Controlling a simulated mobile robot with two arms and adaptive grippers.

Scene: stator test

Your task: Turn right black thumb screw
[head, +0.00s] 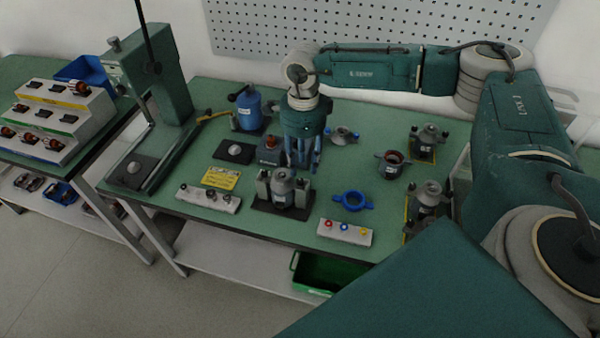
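A grey stator fixture (284,188) stands on a black base plate near the front middle of the green table, with a short grey post on each side. No black thumb screw can be made out at this size. My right gripper (303,164) points down just behind and above the fixture's right part. Its fingers hang apart with gaps between them, and nothing shows between them. Whether the fingertips touch the fixture cannot be told. My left gripper is not in view.
A switch strip (208,198) and yellow label (221,178) lie left. A tall green press (160,85) stands at the left.

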